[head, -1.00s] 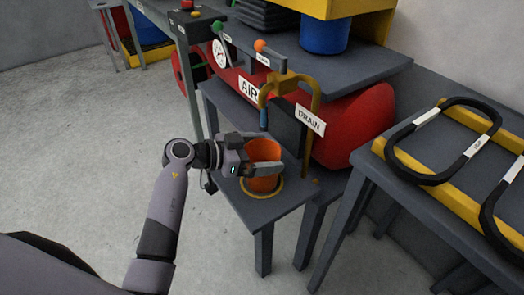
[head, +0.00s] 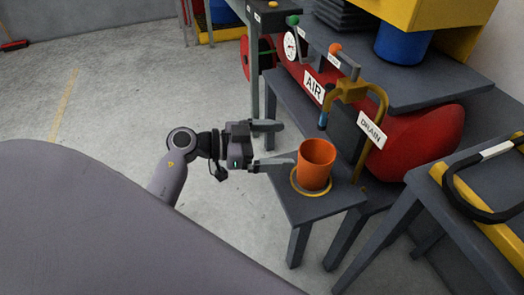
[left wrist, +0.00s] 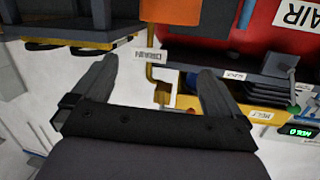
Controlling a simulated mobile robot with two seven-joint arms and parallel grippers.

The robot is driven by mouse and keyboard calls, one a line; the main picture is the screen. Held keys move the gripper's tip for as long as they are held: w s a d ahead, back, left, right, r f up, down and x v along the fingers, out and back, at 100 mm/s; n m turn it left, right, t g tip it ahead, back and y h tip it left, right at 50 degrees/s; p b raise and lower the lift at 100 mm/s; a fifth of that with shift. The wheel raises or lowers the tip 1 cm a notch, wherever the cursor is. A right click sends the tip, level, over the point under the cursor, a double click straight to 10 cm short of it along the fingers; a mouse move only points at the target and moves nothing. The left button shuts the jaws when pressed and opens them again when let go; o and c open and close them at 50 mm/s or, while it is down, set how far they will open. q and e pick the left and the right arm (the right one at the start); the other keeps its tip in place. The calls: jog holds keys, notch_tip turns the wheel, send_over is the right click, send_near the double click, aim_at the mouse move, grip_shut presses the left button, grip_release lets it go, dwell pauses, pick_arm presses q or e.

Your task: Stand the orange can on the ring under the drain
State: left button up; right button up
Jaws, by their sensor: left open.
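The orange can (head: 315,170) stands upright on the small grey stand. Its base is within the yellow ring (head: 297,186), whose rim shows around it at the left and front. The drain pipe (head: 383,103) is yellow and arches over, with its blue-tipped spout (head: 323,119) above the can. My left gripper (head: 285,145) is open and empty, left of the can and apart from it. In the left wrist view, the open fingers (left wrist: 158,68) have nothing between them, and part of the orange can (left wrist: 175,11) shows at the top edge. My right gripper is out of view.
A red air tank (head: 415,140) lies behind the stand. A grey shelf (head: 400,75) with a blue container (head: 402,42) is above it. At the right is a bench with a black looped handle (head: 462,190).

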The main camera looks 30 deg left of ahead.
pick_arm(q)
jog(key=s+d+f+n+y, duration=0.2)
jog(key=s+f+n+y, duration=0.2)
jog(key=s+f, duration=0.4)
jog(key=s+d+f+n+y, duration=0.2)
jog(key=s+f+n+y, duration=0.2)
jog(key=s+f, duration=0.4)
notch_tip(320, 180, down, 3)
jog(key=shift+r+n+g+y, duration=0.15)
jog(key=shift+n+g+y, duration=0.2)
jog(key=shift+y, duration=0.45)
notch_tip(320, 180, up, 12)
jog(key=a+p, duration=0.1)
jog(key=p, duration=1.3)
jog(key=shift+s+a+p, duration=0.3)
jog(key=shift+s, duration=0.05)
